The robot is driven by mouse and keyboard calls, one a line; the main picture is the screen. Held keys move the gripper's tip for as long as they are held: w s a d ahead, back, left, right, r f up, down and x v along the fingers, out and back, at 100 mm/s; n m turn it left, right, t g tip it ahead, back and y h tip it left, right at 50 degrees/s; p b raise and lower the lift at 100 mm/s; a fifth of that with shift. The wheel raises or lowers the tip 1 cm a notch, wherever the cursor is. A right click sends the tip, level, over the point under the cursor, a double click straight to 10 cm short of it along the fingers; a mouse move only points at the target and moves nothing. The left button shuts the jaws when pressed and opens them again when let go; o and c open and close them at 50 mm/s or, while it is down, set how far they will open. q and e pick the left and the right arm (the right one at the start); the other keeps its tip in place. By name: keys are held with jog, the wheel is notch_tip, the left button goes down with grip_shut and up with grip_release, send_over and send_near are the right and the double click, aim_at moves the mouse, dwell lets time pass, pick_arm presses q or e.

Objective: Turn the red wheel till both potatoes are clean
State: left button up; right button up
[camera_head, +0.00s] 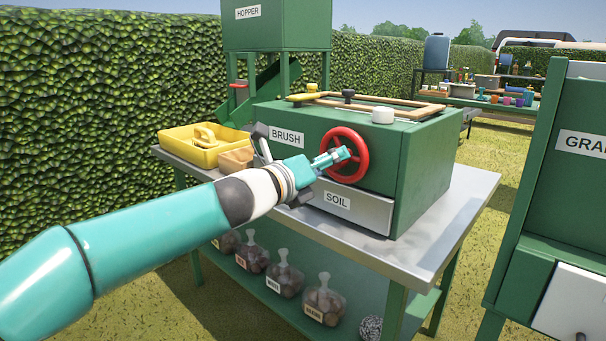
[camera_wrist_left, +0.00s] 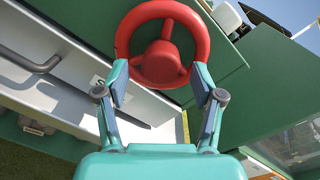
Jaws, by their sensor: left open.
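The red wheel (camera_head: 363,152) is on the front of the green box labelled BRUSH (camera_head: 420,155). It also shows at the top of the left wrist view (camera_wrist_left: 160,68). My left gripper (camera_head: 343,155) reaches the wheel from the left. It also shows in the left wrist view (camera_wrist_left: 161,78), with its fingers spread open on either side of the wheel's lower rim. I cannot tell whether the fingertips touch the wheel. The potatoes being cleaned are not visible. The grey SOIL drawer (camera_head: 360,206) sits below the wheel. My right gripper is not in view.
A yellow tray (camera_head: 190,153) stands left of the box on the metal table (camera_head: 425,245). The HOPPER (camera_head: 290,25) rises behind. Several bags of brown lumps, one of them here (camera_head: 323,300), stand on the lower shelf. Another green machine (camera_head: 560,190) stands at right.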

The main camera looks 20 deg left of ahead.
pick_arm(q)
jog(key=v, duration=1)
jog(key=shift+s, duration=0.25)
jog(key=shift+a+f, duration=0.1)
jog(key=shift+a, duration=0.05)
